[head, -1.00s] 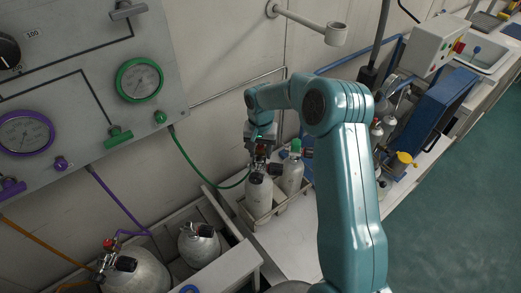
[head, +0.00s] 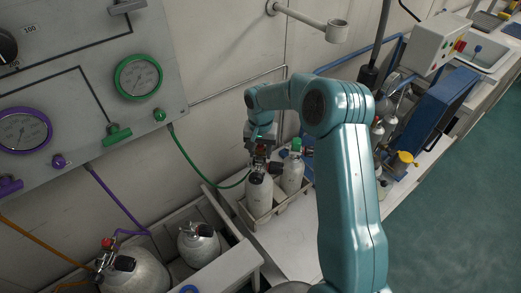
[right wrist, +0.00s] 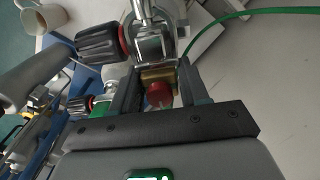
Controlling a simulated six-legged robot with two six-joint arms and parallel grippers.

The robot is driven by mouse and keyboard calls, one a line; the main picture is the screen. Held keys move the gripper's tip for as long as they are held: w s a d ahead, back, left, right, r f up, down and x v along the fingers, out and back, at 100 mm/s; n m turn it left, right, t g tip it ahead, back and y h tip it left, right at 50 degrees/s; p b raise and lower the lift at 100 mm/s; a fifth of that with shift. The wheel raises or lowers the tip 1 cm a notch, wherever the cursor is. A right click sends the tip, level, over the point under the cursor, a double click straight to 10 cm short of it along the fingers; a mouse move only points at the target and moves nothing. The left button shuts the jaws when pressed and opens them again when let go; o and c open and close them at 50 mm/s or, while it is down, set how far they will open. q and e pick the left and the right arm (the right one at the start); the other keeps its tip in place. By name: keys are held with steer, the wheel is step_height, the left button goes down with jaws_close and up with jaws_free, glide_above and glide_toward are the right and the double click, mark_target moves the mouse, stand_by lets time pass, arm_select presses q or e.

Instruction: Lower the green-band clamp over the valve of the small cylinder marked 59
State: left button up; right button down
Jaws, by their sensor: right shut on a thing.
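My right gripper (head: 261,146) is shut on the clamp, a metal yoke (right wrist: 150,42) with a black knob (right wrist: 97,43) and a brass part between the fingers, in the right wrist view. The green hose (head: 203,172) runs to it. In the head view the clamp is at the top of a small white cylinder (head: 259,198) in a crate. The cylinder's number is too small to read, and the gripper and clamp hide its valve. I cannot tell whether the clamp is around the valve or just above it. My left gripper is not in view.
Beside it in the crate stands another small white cylinder (head: 291,175) with a green top. A bin at the lower left holds larger cylinders (head: 198,244). A gauge panel (head: 90,80) is on the wall. Bare bench top (head: 290,248) lies before the crate.

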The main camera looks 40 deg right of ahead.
steer(key=shift+f, duration=0.1)
steer(key=shift+c, duration=2.4)
jaws_free()
step_height(320, 180, up, 16)
steer(key=shift+r+b, duration=0.2)
steer(key=shift+b, duration=0.1)
